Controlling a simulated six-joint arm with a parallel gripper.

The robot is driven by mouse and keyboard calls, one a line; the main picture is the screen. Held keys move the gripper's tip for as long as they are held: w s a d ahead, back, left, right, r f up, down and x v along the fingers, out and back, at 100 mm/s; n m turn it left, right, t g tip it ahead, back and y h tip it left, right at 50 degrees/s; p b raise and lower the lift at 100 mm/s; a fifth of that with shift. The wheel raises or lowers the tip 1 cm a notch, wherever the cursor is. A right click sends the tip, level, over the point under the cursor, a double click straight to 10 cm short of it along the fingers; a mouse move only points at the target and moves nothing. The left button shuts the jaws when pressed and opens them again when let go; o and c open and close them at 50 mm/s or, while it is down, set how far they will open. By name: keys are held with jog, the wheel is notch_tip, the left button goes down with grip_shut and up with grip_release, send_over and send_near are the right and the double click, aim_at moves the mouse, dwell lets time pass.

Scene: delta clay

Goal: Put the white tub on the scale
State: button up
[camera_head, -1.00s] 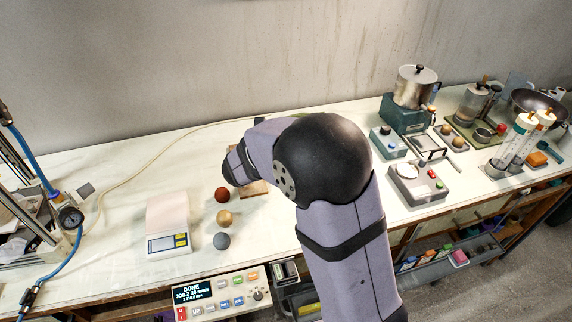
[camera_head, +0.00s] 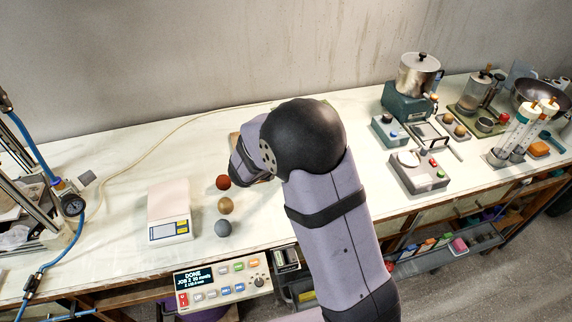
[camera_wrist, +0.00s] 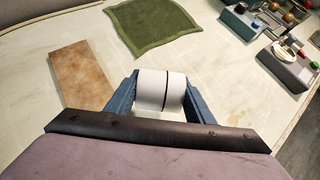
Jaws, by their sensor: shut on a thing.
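The white tub (camera_wrist: 151,90) has a dark line around it and sits between the two blue fingers of my gripper (camera_wrist: 160,98) in the wrist view. My gripper is shut on it. In the head view my arm hides the tub and the fingertips. The scale (camera_head: 169,208) stands on the left part of the table, with a pale pinkish plate and a blue and yellow front panel. Its plate is empty. My wrist is to the right of the scale, with three balls between them.
A red ball (camera_head: 223,182), a tan ball (camera_head: 225,205) and a grey ball (camera_head: 223,228) lie right of the scale. The wrist view shows a brown board (camera_wrist: 82,75) and a green cloth (camera_wrist: 152,28). A control panel (camera_head: 222,282) is at the front edge.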

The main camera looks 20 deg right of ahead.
jog(key=shift+f, duration=1.85)
jog(key=shift+f, duration=0.1)
jog(key=shift+f, duration=0.1)
jog(key=o, duration=1)
